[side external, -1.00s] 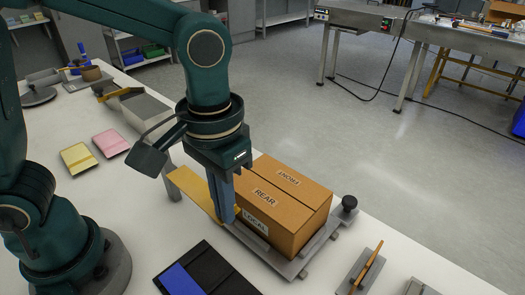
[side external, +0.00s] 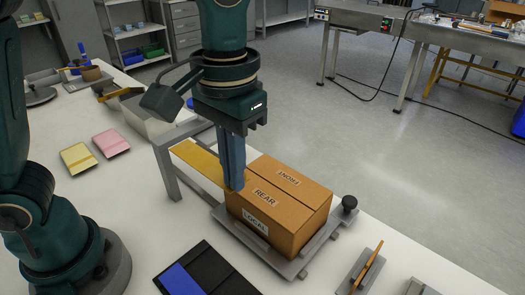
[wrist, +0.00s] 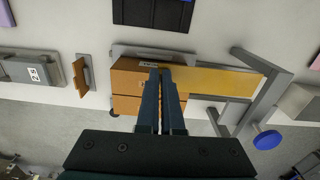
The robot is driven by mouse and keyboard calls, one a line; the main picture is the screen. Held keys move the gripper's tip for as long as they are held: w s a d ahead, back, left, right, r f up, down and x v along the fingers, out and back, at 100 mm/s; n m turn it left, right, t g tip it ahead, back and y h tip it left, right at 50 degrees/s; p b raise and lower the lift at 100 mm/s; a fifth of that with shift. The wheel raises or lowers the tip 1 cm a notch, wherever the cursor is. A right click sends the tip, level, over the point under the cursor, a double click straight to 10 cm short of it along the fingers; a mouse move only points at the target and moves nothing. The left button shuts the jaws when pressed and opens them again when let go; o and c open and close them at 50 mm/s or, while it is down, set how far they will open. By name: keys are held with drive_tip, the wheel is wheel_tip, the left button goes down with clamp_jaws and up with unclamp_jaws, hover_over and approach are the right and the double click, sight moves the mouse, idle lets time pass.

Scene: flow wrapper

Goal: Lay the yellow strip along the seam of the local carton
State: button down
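The local carton (side external: 290,207) is a brown box with a lengthwise top seam and LOCAL, REAR and FRONT labels. It sits in a grey fixture (side external: 286,265), and also shows in the wrist view (wrist: 128,85). The yellow strip (side external: 195,158) runs from a grey stand to the carton's left end, near top height; the wrist view shows it flat and broad (wrist: 225,80). My gripper (side external: 236,187) points down at the strip's carton-side end, its blue fingers close together on it. In the wrist view, the fingers (wrist: 161,70) hide the strip's tip and part of the carton.
The grey stand (side external: 178,180) is left of the carton. A black and blue tray (side external: 205,270) lies in front. A tool with an orange handle (side external: 367,265) is at right. Yellow (side external: 78,157) and pink (side external: 111,143) pads lie at left. A dark knob (side external: 349,203) rises at the fixture's right end.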

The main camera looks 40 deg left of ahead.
approach(309, 212)
drive_tip(key=s+a+r, duration=0.2)
drive_tip(key=a+r, duration=0.1)
drive_tip(key=w+d+f, duration=0.2)
drive_tip(key=d+f, duration=0.1)
drive_tip(key=shift+s+f, duration=0.1)
drive_tip(key=shift+f, duration=2.25)
drive_tip(key=shift+f, duration=0.3)
drive_tip(key=shift+f, duration=0.3)
drive_tip(key=shift+f, duration=0.2)
